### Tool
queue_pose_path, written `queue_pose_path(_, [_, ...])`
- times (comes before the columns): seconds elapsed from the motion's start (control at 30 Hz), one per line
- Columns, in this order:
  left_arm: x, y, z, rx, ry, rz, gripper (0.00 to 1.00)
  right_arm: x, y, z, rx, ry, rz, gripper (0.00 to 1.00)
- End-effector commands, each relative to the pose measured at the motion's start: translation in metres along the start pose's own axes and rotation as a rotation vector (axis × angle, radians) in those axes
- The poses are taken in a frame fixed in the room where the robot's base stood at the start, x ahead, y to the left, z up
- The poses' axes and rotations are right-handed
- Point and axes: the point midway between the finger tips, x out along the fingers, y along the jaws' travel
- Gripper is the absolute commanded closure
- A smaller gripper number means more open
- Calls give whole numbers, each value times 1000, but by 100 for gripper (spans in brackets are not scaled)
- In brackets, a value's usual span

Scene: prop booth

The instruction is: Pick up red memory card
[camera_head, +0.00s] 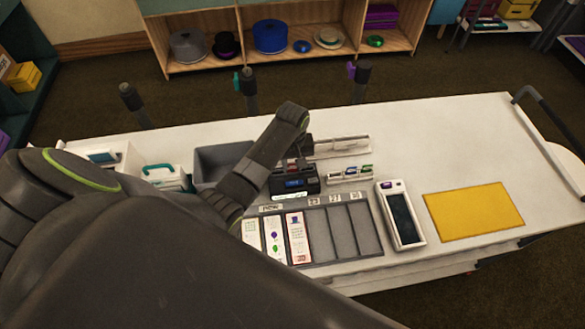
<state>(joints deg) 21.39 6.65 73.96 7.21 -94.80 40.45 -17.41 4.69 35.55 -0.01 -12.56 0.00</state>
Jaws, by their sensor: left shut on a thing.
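My left arm reaches in from the left over the white table, and its gripper (299,155) points down just behind a small black device with a blue screen (294,182). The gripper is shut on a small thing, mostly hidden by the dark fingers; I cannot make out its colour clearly. A small white rack (349,174) just right of the gripper holds small cards with dark, green and blue marks. No red card shows plainly in it. My right gripper is not in view.
A grey sectioned tray (343,235) holds several printed strips on its left. A white handheld device (400,215) and a yellow mat (473,210) lie to the right. A grey bin (215,160) stands left of the gripper. The table's far right is clear.

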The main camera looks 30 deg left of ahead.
Motion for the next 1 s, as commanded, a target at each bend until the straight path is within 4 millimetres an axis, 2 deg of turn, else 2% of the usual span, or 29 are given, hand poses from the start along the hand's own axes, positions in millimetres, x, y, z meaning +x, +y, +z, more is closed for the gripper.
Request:
queue_pose_path(0.07, [1, 0, 0, -1, 1, 0, 80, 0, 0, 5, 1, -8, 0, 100])
queue_pose_path(0.33, [0, 0, 0, -1, 1, 0, 80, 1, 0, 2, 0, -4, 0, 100])
queue_pose_path(0.47, [-9, 0, -1, 0, 4, 1, 80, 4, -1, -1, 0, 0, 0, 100])
queue_pose_path(0.87, [-76, 0, -1, 1, 5, 3, 80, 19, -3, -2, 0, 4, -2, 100])
queue_pose_path(1.0, [-94, 0, -1, -1, 2, 0, 80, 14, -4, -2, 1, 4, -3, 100])
